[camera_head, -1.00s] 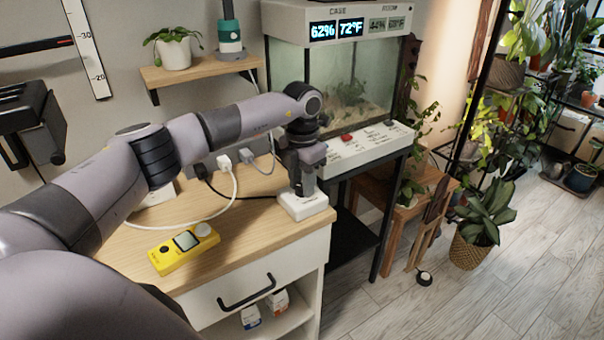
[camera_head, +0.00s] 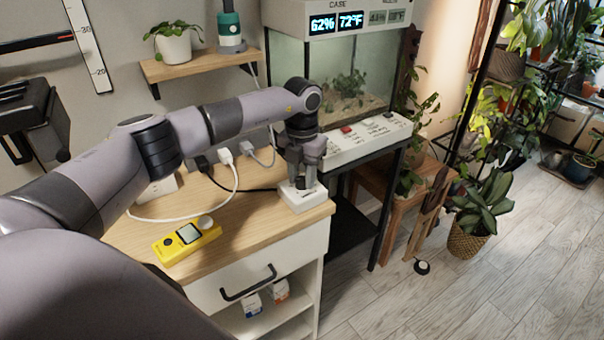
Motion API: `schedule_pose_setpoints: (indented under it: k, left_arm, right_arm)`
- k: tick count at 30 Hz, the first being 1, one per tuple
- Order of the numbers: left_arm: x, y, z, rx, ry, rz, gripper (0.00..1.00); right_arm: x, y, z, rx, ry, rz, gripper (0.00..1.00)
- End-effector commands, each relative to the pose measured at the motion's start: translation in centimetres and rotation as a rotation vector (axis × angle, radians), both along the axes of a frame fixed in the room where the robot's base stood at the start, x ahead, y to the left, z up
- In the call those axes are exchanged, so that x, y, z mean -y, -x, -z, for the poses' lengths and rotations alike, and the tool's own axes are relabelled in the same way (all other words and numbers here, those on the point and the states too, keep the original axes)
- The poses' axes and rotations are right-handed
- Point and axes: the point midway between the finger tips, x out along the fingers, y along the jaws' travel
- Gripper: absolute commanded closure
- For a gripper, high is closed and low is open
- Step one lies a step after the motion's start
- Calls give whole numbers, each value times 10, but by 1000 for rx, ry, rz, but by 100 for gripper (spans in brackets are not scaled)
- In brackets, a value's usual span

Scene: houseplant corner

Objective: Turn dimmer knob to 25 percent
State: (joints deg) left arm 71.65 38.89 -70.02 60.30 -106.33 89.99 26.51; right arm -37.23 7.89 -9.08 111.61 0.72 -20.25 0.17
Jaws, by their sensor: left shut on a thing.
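The dimmer is a small white box (camera_head: 306,199) on the right end of the wooden cabinet top, near its edge. My left gripper (camera_head: 304,182) points straight down over the box, its fingers shut on the dimmer knob on top. The knob itself is mostly hidden between the fingers, and its setting cannot be read. My right gripper is not in view.
A yellow meter (camera_head: 187,241) lies on the cabinet top (camera_head: 250,225) at front left. White and dark cables with plugs (camera_head: 226,157) run behind the gripper. A glass terrarium (camera_head: 340,75) with a control panel (camera_head: 368,138) stands right behind the dimmer.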

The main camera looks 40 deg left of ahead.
Motion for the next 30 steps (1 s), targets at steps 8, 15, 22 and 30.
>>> schedule_pose_setpoints:
  k: [8, 15, 22, 30]
  left_arm:
    - [0, -1, -1, 3, 1, 1, 41]
    - [0, -1, -3, 3, 1, 1, 41]
    - [0, -1, -35, 7, 1, 0, 41]
    - [0, -1, -69, 4, 0, 1, 41]
  right_arm:
    - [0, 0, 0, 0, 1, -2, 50]
    - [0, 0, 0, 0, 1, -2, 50]
    - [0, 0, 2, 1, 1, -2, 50]
    - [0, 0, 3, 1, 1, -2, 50]
